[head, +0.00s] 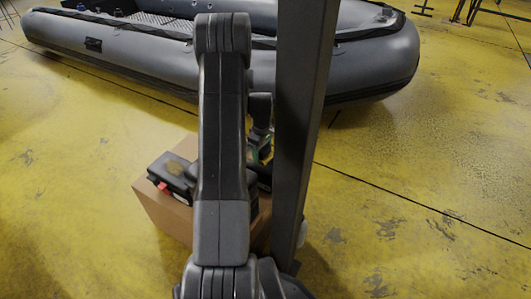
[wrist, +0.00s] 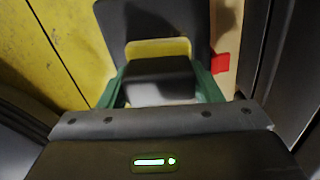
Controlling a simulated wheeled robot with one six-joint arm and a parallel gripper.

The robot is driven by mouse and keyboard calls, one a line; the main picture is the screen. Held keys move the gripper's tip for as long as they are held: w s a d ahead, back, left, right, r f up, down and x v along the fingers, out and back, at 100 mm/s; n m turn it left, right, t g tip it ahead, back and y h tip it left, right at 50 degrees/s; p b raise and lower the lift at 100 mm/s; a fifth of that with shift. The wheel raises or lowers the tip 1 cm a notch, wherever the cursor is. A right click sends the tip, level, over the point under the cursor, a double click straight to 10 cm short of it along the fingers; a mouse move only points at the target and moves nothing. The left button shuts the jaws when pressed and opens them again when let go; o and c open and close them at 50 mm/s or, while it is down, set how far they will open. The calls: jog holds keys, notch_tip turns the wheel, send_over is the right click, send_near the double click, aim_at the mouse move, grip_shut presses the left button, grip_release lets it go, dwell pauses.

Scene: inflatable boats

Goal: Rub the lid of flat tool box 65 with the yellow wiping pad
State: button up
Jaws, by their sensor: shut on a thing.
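The flat tool box (head: 173,177) is dark with a red latch and lies on a cardboard box; no number is readable. My arm hides its right part in the head view. In the wrist view its dark lid (wrist: 198,22) and red latch (wrist: 221,63) show beyond the fingers. My gripper (wrist: 160,76) has green fingers shut on the dark block of the wiping pad, whose yellow part (wrist: 158,47) shows at the far side, in front of the lid. I cannot tell whether the pad touches the lid. In the head view my gripper is mostly hidden behind my arm and column.
The cardboard box (head: 168,214) stands on the yellow floor (head: 420,180). A grey inflatable boat (head: 370,58) lies behind it, across the back. The floor to the left and right of the box is clear. Dark stands (head: 462,10) show at the far right.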

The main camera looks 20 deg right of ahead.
aim_at(270, 162)
jog(key=shift+w+a+f, duration=0.15)
jog(key=shift+w+a, duration=1.7)
jog(key=shift+w, duration=0.15)
jog(key=shift+w+a, duration=1.55)
jog(key=shift+w, duration=0.25)
jog(key=shift+s+d, duration=0.1)
jog(key=shift+s, duration=0.05)
jog(key=shift+s+d+f, duration=0.15)
jog(key=shift+s+d, duration=0.45)
jog(key=shift+s, duration=0.1)
jog(key=shift+s+d+f, duration=0.1)
jog(key=shift+s+d, duration=0.45)
jog(key=shift+s, duration=0.15)
jog(key=shift+c, duration=0.3)
jog(key=shift+s+d+r, duration=0.2)
jog(key=shift+s+d, duration=2.05)
jog(key=shift+s, duration=0.2)
jog(key=shift+s+d, duration=1.1)
jog(key=shift+s, duration=0.1)
jog(key=shift+a, duration=0.1)
